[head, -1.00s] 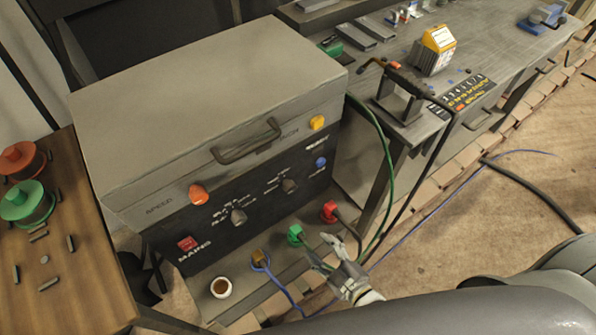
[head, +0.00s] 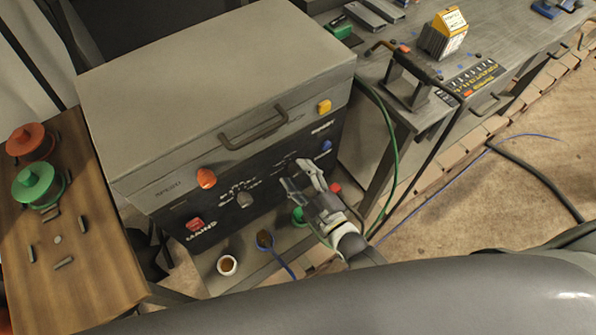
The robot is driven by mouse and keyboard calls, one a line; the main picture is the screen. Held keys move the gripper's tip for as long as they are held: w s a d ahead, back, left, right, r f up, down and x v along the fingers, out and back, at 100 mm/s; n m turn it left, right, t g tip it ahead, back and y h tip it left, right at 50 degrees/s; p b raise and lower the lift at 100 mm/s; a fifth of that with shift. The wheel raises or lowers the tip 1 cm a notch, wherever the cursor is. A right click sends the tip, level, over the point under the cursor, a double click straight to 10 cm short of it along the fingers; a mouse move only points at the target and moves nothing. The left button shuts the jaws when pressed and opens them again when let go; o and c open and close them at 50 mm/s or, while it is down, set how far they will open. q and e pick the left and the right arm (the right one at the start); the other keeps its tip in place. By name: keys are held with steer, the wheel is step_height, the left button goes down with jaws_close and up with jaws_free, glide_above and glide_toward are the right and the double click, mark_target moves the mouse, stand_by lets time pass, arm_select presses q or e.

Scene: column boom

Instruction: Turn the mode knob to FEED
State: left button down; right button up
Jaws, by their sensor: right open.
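The control box (head: 215,85) has a dark front panel with two grey knobs in the earlier view. The left grey knob (head: 245,199) shows now below small white lettering, which is too blurred to read. The right grey knob is hidden behind my right gripper, and I cannot tell which knob is the mode knob. My right gripper (head: 300,175) is open, with its fingers pointing up at the right half of the panel. I cannot tell whether it touches anything. My left gripper is out of view.
The panel also carries an orange knob (head: 206,178), a red MAINS switch (head: 194,224), a yellow button (head: 324,106) and a blue knob (head: 326,146). A cup (head: 227,265) and cable plugs sit on the ledge below. A green cable (head: 391,150) hangs at the right.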

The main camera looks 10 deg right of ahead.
steer(key=shift+w+a, duration=0.15)
steer(key=shift+w, duration=0.2)
steer(key=shift+c, duration=0.2)
steer(key=c, duration=1)
